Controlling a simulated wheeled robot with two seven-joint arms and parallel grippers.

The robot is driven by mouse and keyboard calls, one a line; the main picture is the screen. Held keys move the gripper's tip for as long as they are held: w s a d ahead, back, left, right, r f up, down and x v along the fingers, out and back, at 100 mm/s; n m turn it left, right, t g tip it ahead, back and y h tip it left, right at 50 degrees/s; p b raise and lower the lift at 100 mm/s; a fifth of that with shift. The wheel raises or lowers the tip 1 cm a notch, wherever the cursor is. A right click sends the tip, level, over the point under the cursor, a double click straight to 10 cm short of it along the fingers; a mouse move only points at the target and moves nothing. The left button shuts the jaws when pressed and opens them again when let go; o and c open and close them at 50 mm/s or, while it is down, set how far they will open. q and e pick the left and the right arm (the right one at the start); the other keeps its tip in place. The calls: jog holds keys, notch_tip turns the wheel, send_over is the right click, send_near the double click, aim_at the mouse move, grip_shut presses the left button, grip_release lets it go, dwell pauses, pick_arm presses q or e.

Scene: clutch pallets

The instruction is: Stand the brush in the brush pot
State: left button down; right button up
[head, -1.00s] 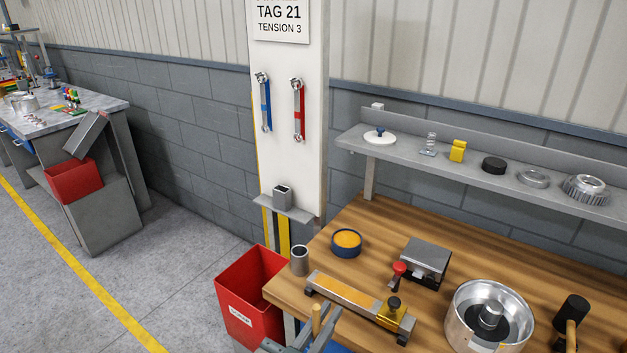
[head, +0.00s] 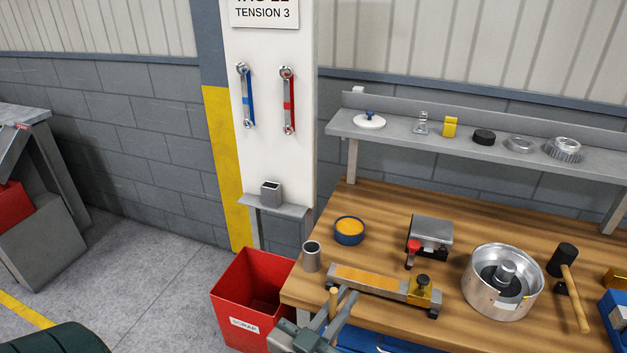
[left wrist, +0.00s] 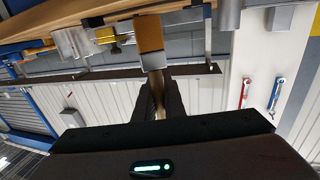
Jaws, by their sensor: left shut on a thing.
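My left gripper (head: 338,308) is at the front left edge of the wooden bench, shut on the brush. The brush's tan handle (head: 333,298) stands up between its fingers in the head view; the lower part is hidden there. In the left wrist view the brush (left wrist: 150,38) points away from the fingers, with a brown and pale head. The brush pot, seemingly the grey open cylinder (head: 312,258), stands upright on the bench's left corner, apart from the gripper and beyond it. A grey cylinder, probably the same pot (left wrist: 228,14), shows at the top of the left wrist view. My right gripper is not seen.
A red scrap bin (head: 228,308) is at left.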

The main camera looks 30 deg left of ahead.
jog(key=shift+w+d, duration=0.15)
